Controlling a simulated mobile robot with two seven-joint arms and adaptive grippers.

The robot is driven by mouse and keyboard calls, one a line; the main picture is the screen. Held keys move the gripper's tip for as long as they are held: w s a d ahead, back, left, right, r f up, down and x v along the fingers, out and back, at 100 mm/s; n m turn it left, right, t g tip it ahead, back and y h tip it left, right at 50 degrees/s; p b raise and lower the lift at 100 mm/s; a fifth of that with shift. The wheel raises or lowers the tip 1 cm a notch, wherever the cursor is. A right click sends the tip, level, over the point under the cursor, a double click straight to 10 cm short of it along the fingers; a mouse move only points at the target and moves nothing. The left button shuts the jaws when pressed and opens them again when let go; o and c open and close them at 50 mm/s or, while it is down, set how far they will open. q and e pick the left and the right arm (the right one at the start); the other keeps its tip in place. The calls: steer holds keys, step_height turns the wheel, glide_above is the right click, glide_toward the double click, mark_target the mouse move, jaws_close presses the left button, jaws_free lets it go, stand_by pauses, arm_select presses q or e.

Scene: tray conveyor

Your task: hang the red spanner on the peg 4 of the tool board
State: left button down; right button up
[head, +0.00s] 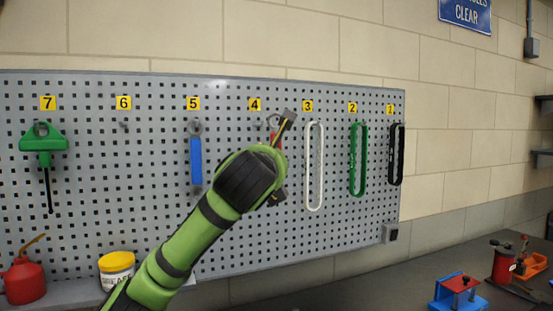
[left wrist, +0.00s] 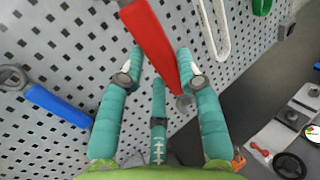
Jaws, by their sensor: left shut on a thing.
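The red spanner (head: 275,137) is mostly hidden behind my left gripper (head: 281,160) in the head view. In the left wrist view the red spanner's handle (left wrist: 151,40) runs between the teal fingers of my left gripper (left wrist: 163,68), which is shut on it. The tool board (head: 90,95) is grey and perforated. The spanner is held close in front of it, just below the yellow label of peg 4 (head: 255,104). A metal end shows near the peg in the head view. I cannot tell whether it is around the peg. My right gripper is out of view.
A blue-handled spanner (head: 196,160) hangs at 5, left of my gripper. A white strap-like loop (head: 314,165) hangs close on the right at 3, then a green one (head: 358,160) at 2. Peg 6 (head: 124,125) is bare. A dark bench (head: 400,280) lies lower right.

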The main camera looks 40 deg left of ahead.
arm_select(q)
steer(key=w+a+f+p, duration=0.1)
steer(key=w+a, duration=0.3)
steer(key=a, duration=0.4)
steer(key=shift+a, duration=0.35)
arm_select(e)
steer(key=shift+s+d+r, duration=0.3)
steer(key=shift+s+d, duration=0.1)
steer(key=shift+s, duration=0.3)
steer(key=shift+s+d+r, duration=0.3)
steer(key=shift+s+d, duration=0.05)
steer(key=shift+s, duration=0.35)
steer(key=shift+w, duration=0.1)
